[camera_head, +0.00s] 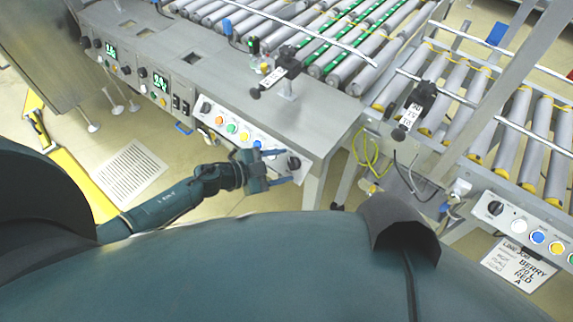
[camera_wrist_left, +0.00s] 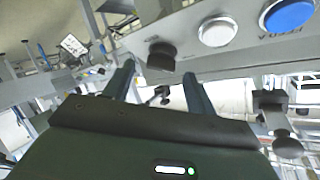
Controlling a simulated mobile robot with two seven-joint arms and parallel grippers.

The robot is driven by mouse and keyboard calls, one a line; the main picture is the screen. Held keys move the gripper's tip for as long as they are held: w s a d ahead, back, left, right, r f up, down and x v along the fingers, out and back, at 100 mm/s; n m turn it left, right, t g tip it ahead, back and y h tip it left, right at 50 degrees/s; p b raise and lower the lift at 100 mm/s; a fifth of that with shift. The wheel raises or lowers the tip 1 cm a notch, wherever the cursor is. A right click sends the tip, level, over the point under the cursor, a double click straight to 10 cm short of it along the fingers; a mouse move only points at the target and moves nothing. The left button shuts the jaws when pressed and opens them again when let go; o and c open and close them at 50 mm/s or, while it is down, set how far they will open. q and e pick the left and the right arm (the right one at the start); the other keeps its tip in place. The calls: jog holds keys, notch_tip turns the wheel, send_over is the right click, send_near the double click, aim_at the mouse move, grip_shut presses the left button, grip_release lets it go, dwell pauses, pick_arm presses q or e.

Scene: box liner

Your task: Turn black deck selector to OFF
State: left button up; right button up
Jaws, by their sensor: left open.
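A black selector knob (camera_head: 293,163) sits at the right end of the front button panel (camera_head: 222,111). In the left wrist view the black selector knob (camera_wrist_left: 161,56) stands out from the grey panel, beside a white button. My left gripper (camera_head: 286,167) is open in front of this knob. Its two fingers (camera_wrist_left: 158,72) point at the panel, one to each side of the knob in the wrist picture. I cannot tell whether they touch it. The knob's markings are too blurred to read. My right gripper is not in view.
A white button (camera_wrist_left: 217,31) and a blue button (camera_wrist_left: 288,15) are close beside the knob. Another black knob (camera_head: 205,107) is at the panel's left end. A separate panel at right has its own black knob (camera_head: 494,208). Yellow cables (camera_head: 370,155) hang beside the table leg.

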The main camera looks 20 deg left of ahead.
pick_arm(q)
jog(key=shift+x, duration=0.9)
jog(key=shift+w+d+f, duration=0.1)
jog(key=c, duration=1)
